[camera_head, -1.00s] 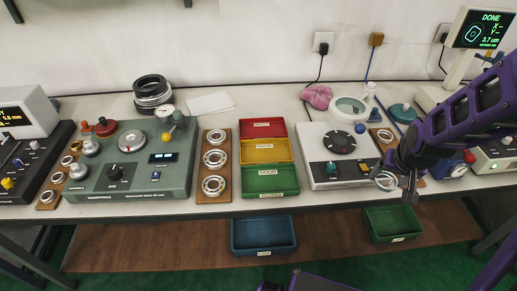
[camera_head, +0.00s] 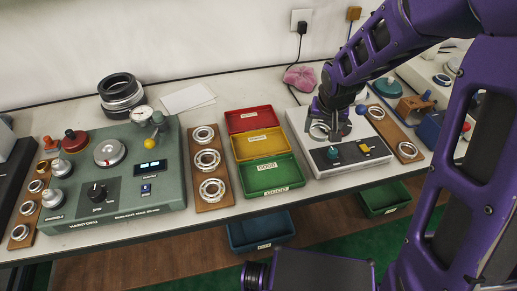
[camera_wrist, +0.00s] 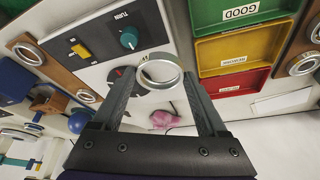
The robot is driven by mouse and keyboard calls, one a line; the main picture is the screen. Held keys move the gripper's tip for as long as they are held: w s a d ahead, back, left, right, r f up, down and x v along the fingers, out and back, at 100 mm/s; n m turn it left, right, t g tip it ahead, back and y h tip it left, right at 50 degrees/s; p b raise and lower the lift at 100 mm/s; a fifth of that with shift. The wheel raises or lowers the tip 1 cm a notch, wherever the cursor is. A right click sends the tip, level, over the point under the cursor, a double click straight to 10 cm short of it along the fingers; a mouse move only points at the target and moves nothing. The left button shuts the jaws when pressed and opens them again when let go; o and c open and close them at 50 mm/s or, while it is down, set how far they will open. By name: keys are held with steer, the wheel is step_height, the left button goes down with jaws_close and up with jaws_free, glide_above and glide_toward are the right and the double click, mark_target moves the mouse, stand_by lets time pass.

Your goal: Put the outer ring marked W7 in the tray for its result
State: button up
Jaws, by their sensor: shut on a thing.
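My gripper (camera_head: 328,120) is shut on a steel ring (camera_head: 315,137) over the white machine with the dark turntable. In the wrist view the ring (camera_wrist: 160,86) sits between my two fingertips (camera_wrist: 158,74), its opening showing. No W7 mark can be read on it. To its left in the head view stand three joined trays: red (camera_head: 249,118), yellow (camera_head: 258,143) and green (camera_head: 272,176). The green tray's label reads GOOD in the wrist view (camera_wrist: 240,13); the red and yellow labels are too small to read surely. All three trays look empty.
The white machine (camera_head: 335,163) has a teal knob and yellow switch. A wooden board (camera_head: 212,185) with several rings lies left of the trays, beside a green instrument (camera_head: 120,190). Another board (camera_head: 395,135) is at right. Blue (camera_head: 262,232) and green (camera_head: 384,198) bins sit below.

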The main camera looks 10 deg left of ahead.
steer(key=b, duration=0.3)
glide_above(260, 146)
steer(key=s, duration=0.1)
steer(key=f, duration=0.1)
step_height(260, 146, down, 10)
steer(key=shift+s+f+b, duration=0.1)
steer(key=shift+s+b, duration=0.05)
steer(key=shift+b, duration=0.45)
steer(key=shift+f, duration=0.2)
steer(key=o, duration=1.3)
steer(key=shift+o, duration=0.2)
steer(key=shift+r, duration=0.1)
